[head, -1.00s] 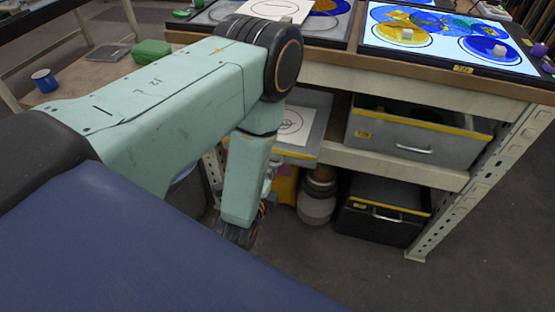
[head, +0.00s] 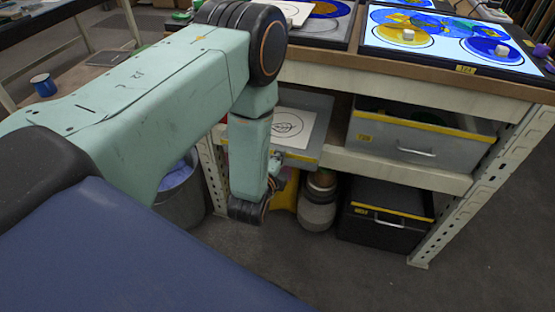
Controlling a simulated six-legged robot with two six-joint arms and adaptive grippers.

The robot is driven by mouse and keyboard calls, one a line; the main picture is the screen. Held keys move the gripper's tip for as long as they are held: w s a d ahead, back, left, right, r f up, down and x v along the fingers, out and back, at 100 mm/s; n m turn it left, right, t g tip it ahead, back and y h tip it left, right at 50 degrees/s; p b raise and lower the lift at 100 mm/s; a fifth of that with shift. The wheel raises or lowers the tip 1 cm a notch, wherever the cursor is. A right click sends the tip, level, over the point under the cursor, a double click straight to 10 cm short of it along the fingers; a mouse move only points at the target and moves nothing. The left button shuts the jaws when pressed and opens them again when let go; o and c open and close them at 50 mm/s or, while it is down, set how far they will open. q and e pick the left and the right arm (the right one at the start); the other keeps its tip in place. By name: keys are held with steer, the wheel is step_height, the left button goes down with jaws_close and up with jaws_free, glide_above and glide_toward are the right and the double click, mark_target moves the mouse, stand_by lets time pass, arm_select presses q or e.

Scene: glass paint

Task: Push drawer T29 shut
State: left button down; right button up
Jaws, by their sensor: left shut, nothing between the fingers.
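A shallow grey drawer (head: 321,122) with a yellow front edge sticks out below the bench top, with a leaf drawing on paper in it. To its right is a deeper grey drawer (head: 412,141) with a yellow strip, a metal handle and a yellow label; dark contents show over its front. I cannot surely read which one is T29. My left gripper (head: 277,182) is shut and empty, just below the shallow drawer's front. It is partly hidden by my wrist, and I cannot tell if it touches the drawer. My right gripper is out of view.
A black drawer (head: 385,226) sits below the deeper grey one. A grey jar (head: 317,208) and a yellow object stand under the shallow drawer. A bin (head: 181,197) stands left of the bench leg. Lit glass panels lie on the bench top. Floor in front is clear.

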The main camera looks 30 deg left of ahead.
arm_select(q)
steer(key=w+a, duration=0.1)
steer(key=w, duration=0.2)
steer(key=w+b, duration=0.1)
steer(key=w, duration=0.3)
steer(key=w+a+b, duration=0.1)
steer(key=w, duration=0.3)
steer(key=shift+a, duration=0.3)
steer(key=shift+w+a+r, duration=0.1)
steer(key=shift+w, duration=0.2)
